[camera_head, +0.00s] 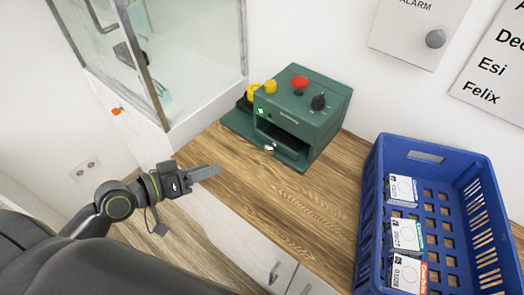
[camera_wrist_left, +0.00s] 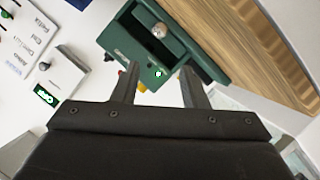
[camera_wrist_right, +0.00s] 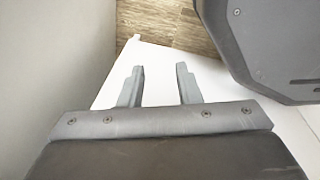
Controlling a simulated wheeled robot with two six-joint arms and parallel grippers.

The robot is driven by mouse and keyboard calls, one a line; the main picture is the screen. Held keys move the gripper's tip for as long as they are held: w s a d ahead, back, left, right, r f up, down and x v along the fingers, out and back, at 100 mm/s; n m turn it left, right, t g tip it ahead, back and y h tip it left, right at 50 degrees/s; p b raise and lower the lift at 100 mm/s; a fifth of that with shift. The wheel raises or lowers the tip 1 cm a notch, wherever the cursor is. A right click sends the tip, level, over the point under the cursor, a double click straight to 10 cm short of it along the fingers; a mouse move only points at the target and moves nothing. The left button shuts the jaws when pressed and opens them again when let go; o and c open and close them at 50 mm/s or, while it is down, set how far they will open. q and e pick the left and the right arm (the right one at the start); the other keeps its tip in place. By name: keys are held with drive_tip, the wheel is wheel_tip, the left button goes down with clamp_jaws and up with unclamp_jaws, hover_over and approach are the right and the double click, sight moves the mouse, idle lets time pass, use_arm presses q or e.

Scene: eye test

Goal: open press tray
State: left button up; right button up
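The green press (camera_head: 310,108) stands on the wooden counter, with a red button (camera_head: 299,83) and a black knob on top. Its tray front (camera_head: 285,153) carries a small round metal handle (camera_head: 269,148). A dark opening shows above and behind this front; I cannot tell how far out the tray is. In the left wrist view the handle (camera_wrist_left: 159,30) lies beyond the fingertips. My left gripper (camera_head: 217,170) is open and empty, left of and nearer than the handle, apart from it. My right gripper (camera_wrist_right: 160,67) is open and empty, away from the press.
A blue crate (camera_head: 425,149) with several small labelled boxes stands at the right. A glass-walled cabinet (camera_head: 195,60) is at the back left. Yellow parts (camera_head: 269,87) sit at the press's left side. The wooden counter (camera_head: 300,215) in front of the press is clear.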

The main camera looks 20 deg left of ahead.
sight(267, 150)
use_arm(q)
drive_tip(key=p+x, duration=0.1)
drive_tip(key=x, duration=1.6)
drive_tip(key=shift+w+d+f, duration=0.1)
drive_tip(key=shift+d+f, duration=0.05)
clamp_jaws()
